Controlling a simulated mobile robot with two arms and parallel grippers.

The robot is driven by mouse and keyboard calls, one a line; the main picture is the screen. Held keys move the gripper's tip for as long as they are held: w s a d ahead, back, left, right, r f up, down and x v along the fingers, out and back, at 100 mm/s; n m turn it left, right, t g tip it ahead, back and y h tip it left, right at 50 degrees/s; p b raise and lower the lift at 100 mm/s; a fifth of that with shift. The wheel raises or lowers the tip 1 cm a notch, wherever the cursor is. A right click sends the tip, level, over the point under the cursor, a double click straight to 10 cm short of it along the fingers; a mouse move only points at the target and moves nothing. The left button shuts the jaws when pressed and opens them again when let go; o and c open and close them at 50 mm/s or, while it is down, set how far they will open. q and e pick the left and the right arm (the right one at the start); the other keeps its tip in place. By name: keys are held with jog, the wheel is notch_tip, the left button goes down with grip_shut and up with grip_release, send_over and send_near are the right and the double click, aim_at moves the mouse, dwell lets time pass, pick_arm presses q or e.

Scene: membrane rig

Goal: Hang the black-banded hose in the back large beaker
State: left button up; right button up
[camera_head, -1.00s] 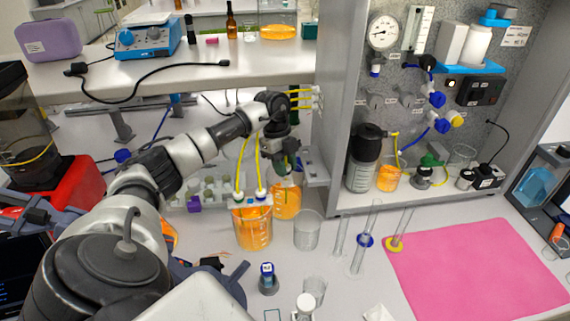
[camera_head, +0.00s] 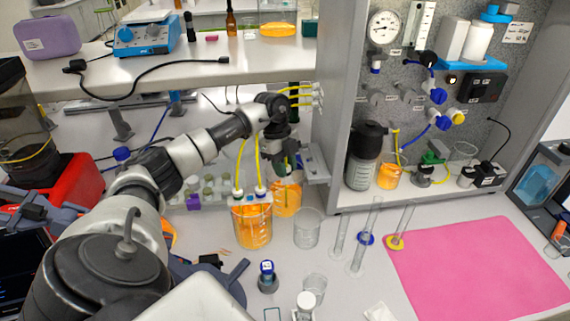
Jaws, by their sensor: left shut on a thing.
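My left gripper (camera_head: 284,163) is above the back large beaker (camera_head: 287,200), which holds orange liquid. It is shut on a thin hose, apparently the black-banded one; its band and lower end are too small and covered to make out. I cannot tell whether the hose end is inside the beaker. The front large beaker (camera_head: 252,228), also with orange liquid, stands to the front left. Two yellow hoses (camera_head: 239,165) with white fittings hang down to its rim. My right gripper is not in view.
An empty glass beaker (camera_head: 307,230) stands right of the orange ones. Glass cylinders (camera_head: 367,235) stand near a pink mat (camera_head: 475,270). The grey rig cabinet (camera_head: 335,150) is close to the right of my gripper. A shelf (camera_head: 200,75) runs behind my arm.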

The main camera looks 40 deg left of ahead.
pick_arm(q)
jog(key=o, duration=1)
jog(key=shift+f, duration=0.1)
jog(key=b+v, duration=0.2)
jog(key=v, duration=0.9)
jog(key=shift+b, duration=0.35)
jog(key=shift+f, duration=0.1)
